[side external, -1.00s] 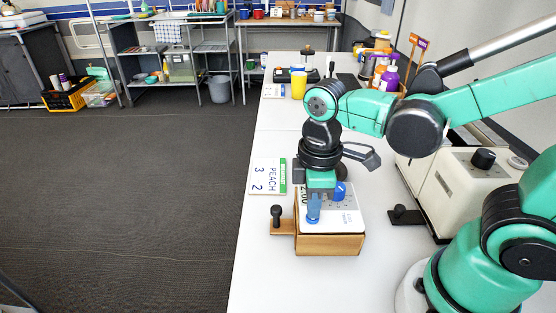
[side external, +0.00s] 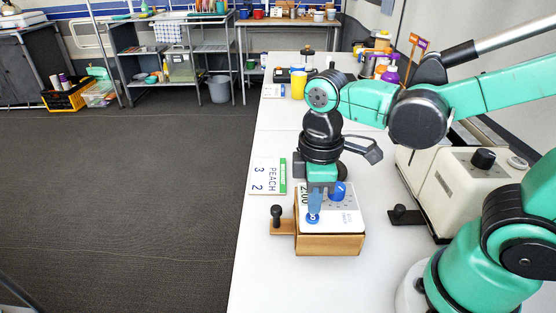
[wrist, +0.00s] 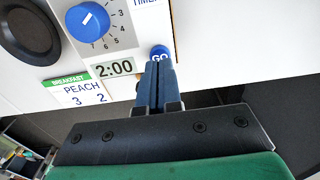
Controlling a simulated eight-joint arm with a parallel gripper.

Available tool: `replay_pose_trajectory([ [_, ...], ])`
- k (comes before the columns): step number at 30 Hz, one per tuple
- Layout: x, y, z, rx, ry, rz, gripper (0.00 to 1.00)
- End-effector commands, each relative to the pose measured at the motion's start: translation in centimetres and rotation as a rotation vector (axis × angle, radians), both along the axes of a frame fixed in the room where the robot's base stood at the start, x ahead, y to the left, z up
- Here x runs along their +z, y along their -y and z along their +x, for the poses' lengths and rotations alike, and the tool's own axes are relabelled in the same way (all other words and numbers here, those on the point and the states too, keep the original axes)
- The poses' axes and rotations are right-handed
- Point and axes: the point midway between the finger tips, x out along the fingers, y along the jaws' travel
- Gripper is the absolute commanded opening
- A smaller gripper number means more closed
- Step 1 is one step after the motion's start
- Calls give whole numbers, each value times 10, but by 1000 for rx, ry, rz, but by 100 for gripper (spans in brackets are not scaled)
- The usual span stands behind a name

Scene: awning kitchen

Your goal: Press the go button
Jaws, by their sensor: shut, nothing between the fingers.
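The round blue GO button (side external: 313,218) is at the front left of a white-topped timer box (side external: 345,222). The button also shows in the wrist view (wrist: 159,51), with its lower edge behind my fingertips. My gripper (side external: 314,209) points down at the button, with its two blue fingers shut together and empty. In the wrist view the fingertips (wrist: 158,64) overlap the edge of the button. I cannot tell whether they touch it. A blue dial (wrist: 88,20) and a display reading 2:00 (wrist: 115,68) are on the same panel.
A card (side external: 267,177) reading PEACH 3 2 lies left of the box. A black knob on a wooden base (side external: 277,217) is at the box's left side. A cream machine (side external: 462,190) stands to the right. A yellow cup (side external: 298,84) is farther back.

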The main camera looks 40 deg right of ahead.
Motion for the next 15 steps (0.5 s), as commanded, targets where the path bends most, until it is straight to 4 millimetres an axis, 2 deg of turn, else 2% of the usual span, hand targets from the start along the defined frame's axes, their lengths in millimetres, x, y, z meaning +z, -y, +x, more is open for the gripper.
replay_pose_trajectory([
  [15, 10, 0, 0, 0, 0, 0, 0],
])
